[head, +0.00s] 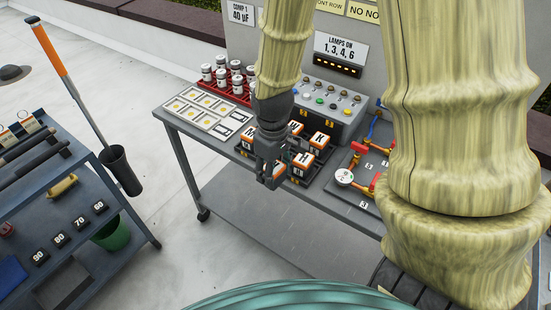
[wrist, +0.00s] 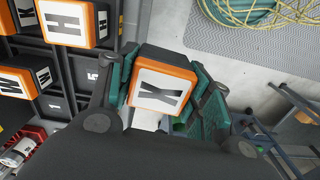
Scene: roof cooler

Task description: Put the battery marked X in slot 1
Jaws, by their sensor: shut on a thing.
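The battery marked X (wrist: 158,92) is black with an orange rim and a white face. My gripper (wrist: 165,85) is shut on it, with a green finger on each side. In the head view my gripper (head: 270,178) is in front of the dark battery tray (head: 318,178), near the bench's front edge. There it hides most of the held battery. In the wrist view the tray (wrist: 78,72) is at the left, apart from the held battery. One small tray label (wrist: 55,103) looks like a 1, but I cannot tell clearly which slot it marks.
Other lettered batteries, including H (wrist: 68,22) and K (head: 319,140), stand in the tray. A switch box (head: 325,112) is behind it, and a valve panel (head: 362,180) is to its right. A red rack (head: 232,92) of white cans and a pale card (head: 205,110) are left.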

